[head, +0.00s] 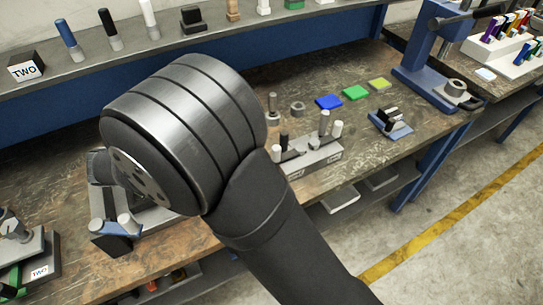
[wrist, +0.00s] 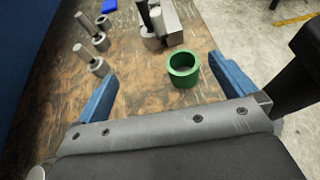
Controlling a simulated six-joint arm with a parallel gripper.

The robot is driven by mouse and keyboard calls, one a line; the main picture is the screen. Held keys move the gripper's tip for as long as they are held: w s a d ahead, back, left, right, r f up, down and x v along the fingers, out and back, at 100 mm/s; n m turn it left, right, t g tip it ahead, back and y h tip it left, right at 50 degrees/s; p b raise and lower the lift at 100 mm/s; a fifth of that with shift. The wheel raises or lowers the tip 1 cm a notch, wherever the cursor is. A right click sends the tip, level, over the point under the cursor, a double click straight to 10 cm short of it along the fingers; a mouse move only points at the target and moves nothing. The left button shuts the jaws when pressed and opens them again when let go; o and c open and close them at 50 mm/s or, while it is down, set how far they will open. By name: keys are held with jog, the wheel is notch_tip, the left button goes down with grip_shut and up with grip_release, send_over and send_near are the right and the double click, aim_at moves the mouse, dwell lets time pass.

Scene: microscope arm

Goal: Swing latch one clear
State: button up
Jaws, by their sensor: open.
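My gripper (wrist: 162,66) is open in the wrist view, its two blue fingers spread wide with nothing held between them. A green ring (wrist: 183,80) stands on the bench ahead, nearer the right finger. No part is clearly readable as latch one. A grey block fixture (head: 316,158) with upright pegs and small labels on its front stands mid-bench in the head view. What looks like its end, with pegs, shows cut off at the top of the wrist view (wrist: 172,22). In the head view my arm hides the gripper's fingers and part of the bench.
Grey round bases with upright pins (wrist: 97,66) stand left of the green ring. Blue, green and yellow squares (head: 355,92) lie behind the fixture. A blue press (head: 425,60) stands at the back right. A block marked TWO (head: 26,68) sits on the shelf.

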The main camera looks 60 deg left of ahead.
jog(key=shift+s+r, duration=0.2)
jog(key=shift+s, duration=0.35)
jog(key=shift+c, duration=0.4)
